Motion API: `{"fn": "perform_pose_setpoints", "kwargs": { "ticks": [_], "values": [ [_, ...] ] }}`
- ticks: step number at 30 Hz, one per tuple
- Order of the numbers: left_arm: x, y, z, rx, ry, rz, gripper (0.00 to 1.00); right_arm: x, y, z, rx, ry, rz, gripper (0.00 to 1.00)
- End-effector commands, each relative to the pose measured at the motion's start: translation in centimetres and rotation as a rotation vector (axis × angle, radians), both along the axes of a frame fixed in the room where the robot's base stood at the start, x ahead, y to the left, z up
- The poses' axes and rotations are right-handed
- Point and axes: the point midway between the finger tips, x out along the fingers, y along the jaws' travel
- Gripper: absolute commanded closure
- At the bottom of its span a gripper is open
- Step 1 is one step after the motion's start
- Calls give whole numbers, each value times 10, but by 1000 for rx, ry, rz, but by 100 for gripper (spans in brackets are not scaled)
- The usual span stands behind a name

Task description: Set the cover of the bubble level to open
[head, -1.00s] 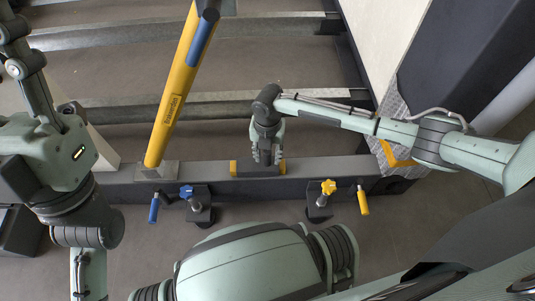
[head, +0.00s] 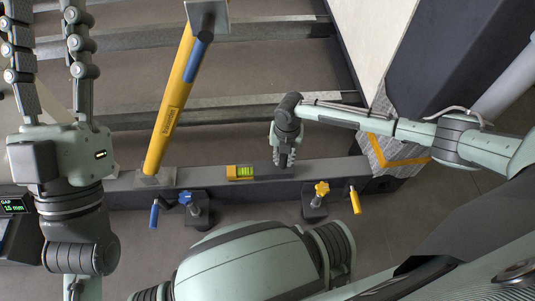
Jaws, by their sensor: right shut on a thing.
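The bubble level (head: 240,172) lies on the grey beam of the frame. Its yellow left part and green vial are exposed. Its dark cover (head: 262,169) is to the right of the vial. My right gripper (head: 284,161) points down at the right end of the level and is shut on the cover, hiding part of it. My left gripper (head: 45,30) is at the far left, away from the level, with its two fingers spread wide and nothing between them.
A yellow strut (head: 174,100) with a blue band stands on the beam (head: 212,176) left of the level. Clamps with a blue knob (head: 185,197) and a yellow knob (head: 321,188) sit along the front. A small display (head: 13,206) reads a gap of 15 mm.

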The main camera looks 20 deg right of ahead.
Motion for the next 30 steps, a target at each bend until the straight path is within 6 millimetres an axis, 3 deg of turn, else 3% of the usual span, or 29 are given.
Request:
{"fn": "perform_pose_setpoints", "kwargs": {
  "ticks": [1,3,7,11,20,21,24,25,30],
  "values": [
    [6,-4,-1,22,69,-6,60,-5,-18,4,-9,5,-6,100],
    [13,-9,-13,51,158,-14,60,-11,-35,4,-8,5,-6,100],
    [20,-15,-30,87,265,-22,60,-17,-57,2,-7,5,-5,100],
    [22,-17,-38,101,309,-26,60,-19,-66,0,-4,2,-3,100],
    [22,-17,-40,102,312,-26,60,-19,-66,0,-3,0,-1,100],
    [22,-17,-40,102,312,-26,60,-19,-66,0,-3,0,-1,76],
    [22,-17,-40,102,311,-26,60,-19,-66,0,-3,0,-1,63],
    [22,-17,-40,102,311,-26,60,-19,-66,0,-3,0,-1,59],
    [22,-17,-40,102,311,-26,60,-19,-65,0,-2,0,-1,59]
  ]
}}
